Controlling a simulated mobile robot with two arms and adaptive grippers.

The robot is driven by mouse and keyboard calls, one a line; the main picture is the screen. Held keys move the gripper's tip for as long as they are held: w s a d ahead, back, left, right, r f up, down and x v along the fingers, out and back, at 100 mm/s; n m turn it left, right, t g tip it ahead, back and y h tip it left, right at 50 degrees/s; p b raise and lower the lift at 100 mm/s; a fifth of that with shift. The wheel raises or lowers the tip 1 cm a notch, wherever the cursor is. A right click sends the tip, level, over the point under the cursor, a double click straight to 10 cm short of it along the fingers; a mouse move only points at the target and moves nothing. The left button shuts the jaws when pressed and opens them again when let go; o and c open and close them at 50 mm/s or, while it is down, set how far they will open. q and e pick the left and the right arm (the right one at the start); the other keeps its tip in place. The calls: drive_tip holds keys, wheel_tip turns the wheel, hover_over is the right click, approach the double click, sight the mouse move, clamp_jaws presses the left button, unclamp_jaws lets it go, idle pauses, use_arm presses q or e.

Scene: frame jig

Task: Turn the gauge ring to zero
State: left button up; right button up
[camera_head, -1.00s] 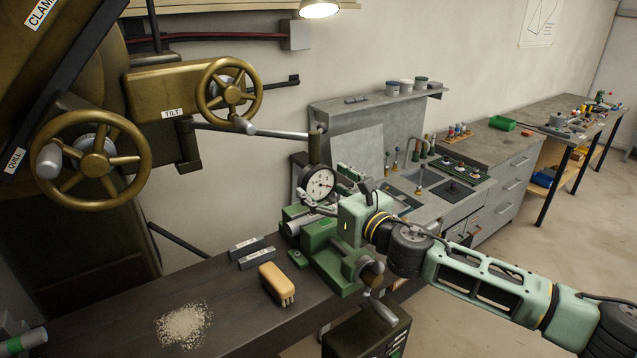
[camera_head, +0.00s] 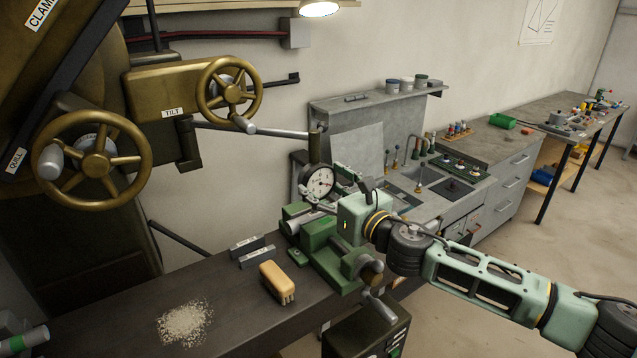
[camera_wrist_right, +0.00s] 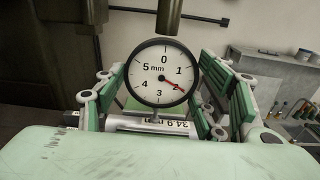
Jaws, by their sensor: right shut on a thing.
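In the right wrist view the gauge (camera_wrist_right: 155,82) faces me, with a white face and 0 at the top. Its red needle points right and down, between 1 and 3. The dark gauge ring (camera_wrist_right: 138,97) runs round the face. My right gripper (camera_wrist_right: 164,82) has one green-padded finger on each side of the gauge and is shut on the ring. In the head view, my right wrist hides part of the gripper. My left gripper is not in view.
The green vice (camera_head: 322,240) stands below the gauge. A tan brush (camera_head: 277,281), two grey blocks (camera_head: 257,258) and a pile of shavings (camera_head: 185,322) lie on the dark bench (camera_head: 110,318). Bronze handwheels (camera_head: 229,90) are at upper left. A grey sink unit (camera_head: 470,205) stands behind.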

drive_tip(key=m+p, duration=0.1)
drive_tip(key=m, duration=0.2)
drive_tip(key=shift+m, duration=1.1)
drive_tip(key=m, duration=0.4)
drive_tip(key=shift+m, duration=0.4)
drive_tip(key=m, duration=0.5)
drive_tip(key=shift+f, duration=0.1)
drive_tip(key=m, duration=0.4)
drive_tip(key=o, duration=0.7)
drive_tip(key=shift+c, duration=0.2)
drive_tip(key=shift+d, duration=0.1)
